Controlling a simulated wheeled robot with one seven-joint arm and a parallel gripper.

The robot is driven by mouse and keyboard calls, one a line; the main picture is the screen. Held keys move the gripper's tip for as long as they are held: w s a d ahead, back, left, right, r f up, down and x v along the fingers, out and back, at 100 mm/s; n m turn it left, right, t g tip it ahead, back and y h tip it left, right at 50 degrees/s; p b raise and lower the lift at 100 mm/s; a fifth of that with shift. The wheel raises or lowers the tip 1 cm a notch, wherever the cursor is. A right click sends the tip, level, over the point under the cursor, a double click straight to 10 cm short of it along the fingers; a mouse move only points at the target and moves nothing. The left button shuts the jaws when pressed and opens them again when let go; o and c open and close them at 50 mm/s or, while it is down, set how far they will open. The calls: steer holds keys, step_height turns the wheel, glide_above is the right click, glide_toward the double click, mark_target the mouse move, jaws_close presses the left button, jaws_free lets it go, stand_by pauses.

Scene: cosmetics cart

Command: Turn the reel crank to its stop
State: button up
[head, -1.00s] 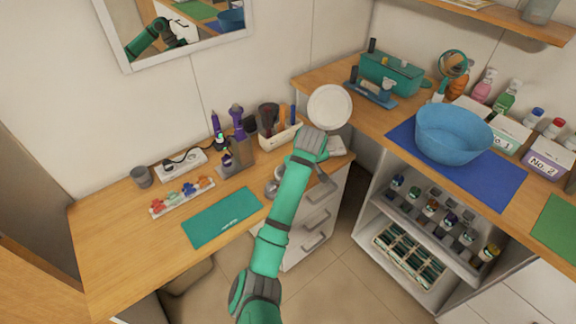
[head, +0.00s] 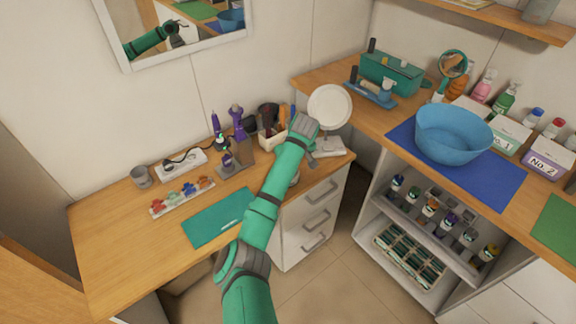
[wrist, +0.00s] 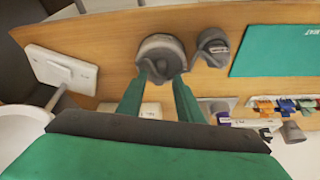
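A round grey reel (wrist: 163,48) stands on the wooden counter in the wrist view. A smaller dark grey rounded piece with a pale label (wrist: 213,47) is just right of it; I cannot tell if they are joined. My gripper (wrist: 160,78) is open, its two green fingers apart at the reel's near side. A grey knob-like part shows between the fingertips; I cannot tell if it is the crank or if the fingers touch it. In the head view my arm hides most of the reel, with a small grey bit (head: 294,180) showing beside the forearm.
The round mirror's white base (wrist: 62,70) is left of the reel in the wrist view. A teal mat (head: 221,217) lies on the counter. A tool holder (head: 237,158), a brush bin (head: 270,138) and a row of coloured clips (head: 182,197) stand behind.

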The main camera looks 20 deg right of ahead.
steer(key=shift+x, duration=1)
jaws_close()
